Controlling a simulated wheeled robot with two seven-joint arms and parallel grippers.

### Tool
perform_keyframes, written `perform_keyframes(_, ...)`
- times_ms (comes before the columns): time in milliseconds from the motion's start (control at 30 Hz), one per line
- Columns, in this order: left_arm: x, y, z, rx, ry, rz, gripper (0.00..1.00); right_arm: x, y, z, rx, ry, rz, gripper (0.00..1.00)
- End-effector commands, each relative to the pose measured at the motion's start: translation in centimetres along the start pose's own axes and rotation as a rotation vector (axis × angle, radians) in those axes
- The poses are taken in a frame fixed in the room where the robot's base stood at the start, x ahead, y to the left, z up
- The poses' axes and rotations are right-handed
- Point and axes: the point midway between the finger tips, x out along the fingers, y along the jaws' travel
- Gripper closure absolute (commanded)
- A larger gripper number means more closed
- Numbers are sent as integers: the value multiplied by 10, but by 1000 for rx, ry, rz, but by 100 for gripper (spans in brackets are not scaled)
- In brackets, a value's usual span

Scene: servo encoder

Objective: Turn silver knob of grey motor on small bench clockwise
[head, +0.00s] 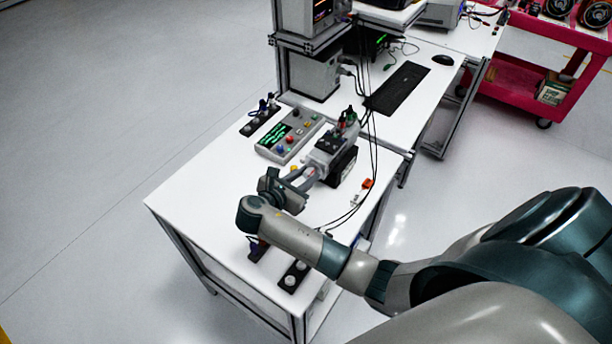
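The grey motor (332,146) sits on the small white bench (190,196), with a black part at its right side and connectors on top. My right gripper (308,178) reaches in from the lower right, with its fingertips close against the front left end of the motor. The silver knob is not clearly seen; the fingers cover that end. Whether the fingers touch or grip it is too small to tell. My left gripper is out of view.
Black connector strips (262,115) and (292,276) lie at the bench's back and front. Thin black cables hang at the right. The left of the bench is clear.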

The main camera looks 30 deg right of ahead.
Motion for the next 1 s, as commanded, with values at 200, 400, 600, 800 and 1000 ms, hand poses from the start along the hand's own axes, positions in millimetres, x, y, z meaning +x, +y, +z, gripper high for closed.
perform_keyframes(200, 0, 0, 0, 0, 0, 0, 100, 0, 0, 0, 6, 0, 3, 96)
perform_keyframes(400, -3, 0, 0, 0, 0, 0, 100, 0, -1, 0, 45, 1, 19, 96)
perform_keyframes(600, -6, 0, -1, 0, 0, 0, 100, -1, -2, 0, 137, 1, 57, 96)
perform_keyframes(800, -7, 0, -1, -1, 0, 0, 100, 0, -4, -1, 278, 1, 115, 96)
perform_keyframes(1000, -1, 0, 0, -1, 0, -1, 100, 1, -5, -4, 451, 2, 186, 96)
